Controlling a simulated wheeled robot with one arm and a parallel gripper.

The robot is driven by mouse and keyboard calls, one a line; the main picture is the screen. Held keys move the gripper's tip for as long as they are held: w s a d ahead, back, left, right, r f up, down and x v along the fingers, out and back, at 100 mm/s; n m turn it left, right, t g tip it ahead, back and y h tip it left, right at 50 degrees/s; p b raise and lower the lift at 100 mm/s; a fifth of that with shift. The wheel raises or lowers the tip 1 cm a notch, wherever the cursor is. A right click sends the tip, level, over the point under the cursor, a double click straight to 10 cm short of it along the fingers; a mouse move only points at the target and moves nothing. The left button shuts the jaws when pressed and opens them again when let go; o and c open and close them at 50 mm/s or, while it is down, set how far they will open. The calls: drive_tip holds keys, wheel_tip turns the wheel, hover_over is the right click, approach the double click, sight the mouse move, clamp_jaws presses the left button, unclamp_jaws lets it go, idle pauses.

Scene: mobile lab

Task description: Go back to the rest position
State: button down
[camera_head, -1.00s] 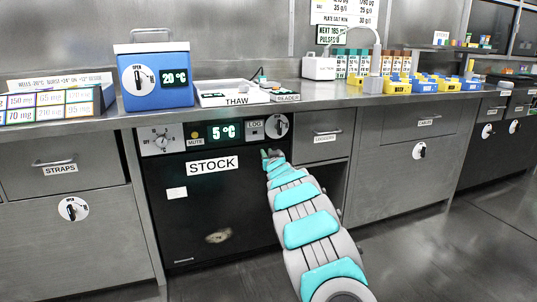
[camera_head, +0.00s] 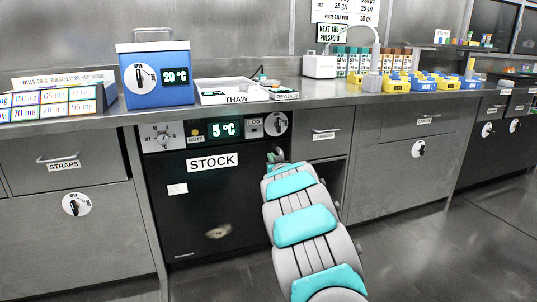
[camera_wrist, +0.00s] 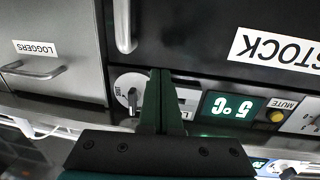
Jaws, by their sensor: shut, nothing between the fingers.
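My gripper (camera_head: 275,156) is at the end of my teal and grey arm, in front of the upper right part of the black STOCK unit (camera_head: 195,215). In the wrist view my gripper (camera_wrist: 161,75) shows its two dark green fingers together, shut and empty. Behind the fingers lie the STOCK unit's control panel, with the 5 °C display (camera_wrist: 231,106), a dial (camera_wrist: 131,90) and the MUTE button, all upside down. The fingers partly hide the LOG label. I cannot tell whether they touch the panel.
The steel counter (camera_head: 290,102) above holds a blue 20 °C box (camera_head: 155,75), a THAW tray (camera_head: 228,91), a white device (camera_head: 319,66) and several coloured racks. The LOGGERS drawer (camera_head: 325,131) is right of STOCK. The floor (camera_head: 440,250) at the right is clear.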

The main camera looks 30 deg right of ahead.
drive_tip(key=s+a+n+g+y+p, duration=0.1)
drive_tip(key=s+a+g, duration=0.5)
drive_tip(key=s+a, duration=0.7)
drive_tip(key=s+a+f+n+g+y+p, duration=0.1)
drive_tip(key=s+a+g+y+p, duration=0.2)
drive_tip(key=s+a, duration=1.1)
drive_tip(key=s+a+n+g+y+p, duration=0.2)
drive_tip(key=s+a+g, duration=0.7)
drive_tip(key=s, duration=2.3)
drive_tip(key=a+p, duration=0.1)
drive_tip(key=a, duration=0.4)
drive_tip(key=shift+s+f+g, duration=0.2)
drive_tip(key=shift+s+g, duration=0.15)
drive_tip(key=shift+g, duration=0.05)
